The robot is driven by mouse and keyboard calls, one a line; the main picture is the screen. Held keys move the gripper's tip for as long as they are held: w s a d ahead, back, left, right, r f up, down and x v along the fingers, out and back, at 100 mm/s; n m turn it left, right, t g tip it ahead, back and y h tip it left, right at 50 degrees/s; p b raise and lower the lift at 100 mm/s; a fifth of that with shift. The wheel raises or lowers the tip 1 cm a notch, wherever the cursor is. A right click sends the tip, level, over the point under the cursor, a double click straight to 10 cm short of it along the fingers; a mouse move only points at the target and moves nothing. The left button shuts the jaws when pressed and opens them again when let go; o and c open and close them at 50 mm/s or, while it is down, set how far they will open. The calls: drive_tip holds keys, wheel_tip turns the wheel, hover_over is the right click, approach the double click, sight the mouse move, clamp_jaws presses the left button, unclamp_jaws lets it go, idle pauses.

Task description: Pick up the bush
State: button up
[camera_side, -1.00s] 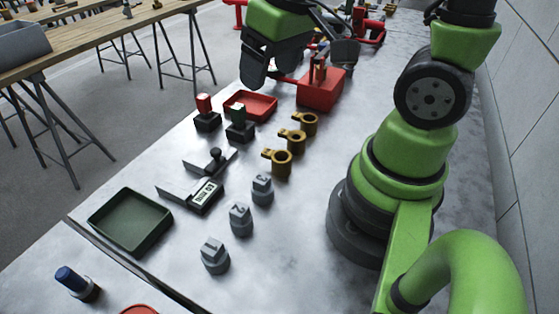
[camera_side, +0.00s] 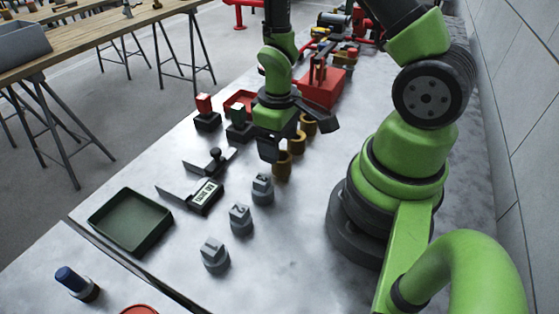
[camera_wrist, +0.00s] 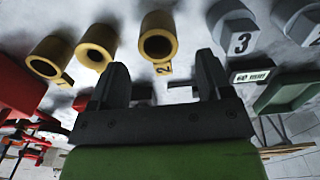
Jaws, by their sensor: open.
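Three brass-yellow bushes stand in a row on the grey table. In the side view the nearest bush (camera_side: 282,170) is just below my gripper (camera_side: 277,150), with the middle bush (camera_side: 298,143) and far bush (camera_side: 308,125) behind, partly hidden by the gripper. In the wrist view, a bush with a tag marked 2 (camera_wrist: 158,37) lies ahead of the gap between the open fingers (camera_wrist: 160,75). The other bushes (camera_wrist: 97,45) and (camera_wrist: 50,57) are to its left. My gripper is empty; whether it touches a bush cannot be told.
Several grey numbered blocks (camera_side: 241,219) stand nearer the camera.

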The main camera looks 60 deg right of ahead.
drive_tip(key=shift+s+f, duration=0.1)
drive_tip(key=shift+f, duration=2.4)
drive_tip(key=c, duration=1.2)
drive_tip(key=shift+r, duration=0.1)
wheel_tip(320, 180, up, 10)
